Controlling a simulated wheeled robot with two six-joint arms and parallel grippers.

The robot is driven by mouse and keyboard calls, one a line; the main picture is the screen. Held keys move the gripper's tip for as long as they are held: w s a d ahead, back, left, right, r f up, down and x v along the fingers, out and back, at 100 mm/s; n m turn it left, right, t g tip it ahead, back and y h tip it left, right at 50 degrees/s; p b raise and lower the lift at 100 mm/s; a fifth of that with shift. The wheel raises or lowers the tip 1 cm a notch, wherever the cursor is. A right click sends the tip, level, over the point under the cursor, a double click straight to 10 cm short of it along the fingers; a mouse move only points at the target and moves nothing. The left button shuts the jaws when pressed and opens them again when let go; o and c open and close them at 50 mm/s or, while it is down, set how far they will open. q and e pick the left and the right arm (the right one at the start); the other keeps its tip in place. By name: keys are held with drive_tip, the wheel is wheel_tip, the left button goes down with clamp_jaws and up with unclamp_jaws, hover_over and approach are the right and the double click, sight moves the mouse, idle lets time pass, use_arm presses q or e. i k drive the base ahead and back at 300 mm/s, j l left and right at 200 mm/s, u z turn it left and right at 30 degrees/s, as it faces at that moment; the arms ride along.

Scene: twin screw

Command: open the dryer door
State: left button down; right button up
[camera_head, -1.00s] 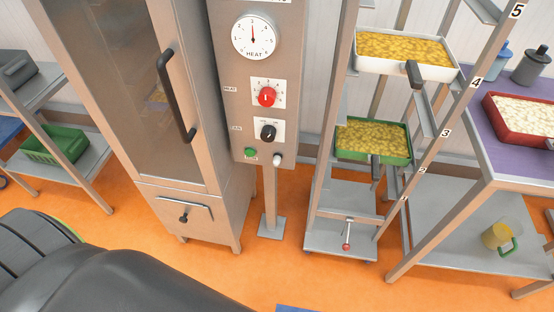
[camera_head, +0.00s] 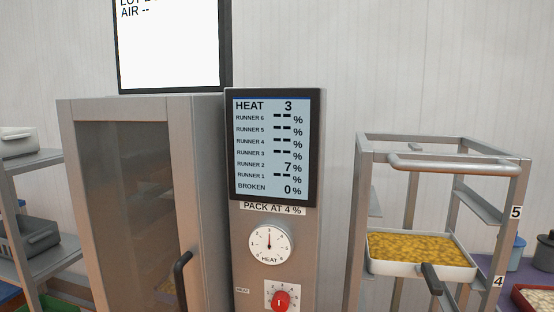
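The dryer (camera_head: 209,130) is a tall steel cabinet at the left centre. Its door (camera_head: 130,210) has a dark glass pane in a steel frame and looks shut. The black door handle (camera_head: 181,275) is on the door's right side, and its lower part is cut off by the bottom edge. Neither of my grippers is in view.
A control column (camera_head: 240,240) right of the dryer carries a screen (camera_head: 270,150) reading HEAT 3, runner 2 at 7%, broken 0%. Below are a heat dial (camera_head: 269,244) and a red knob (camera_head: 281,301). A rack (camera_head: 440,142) at right holds a white tray of yellow pieces (camera_head: 420,248).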

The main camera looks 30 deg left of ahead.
sight(195, 122)
drive_tip(key=u, duration=1.75)
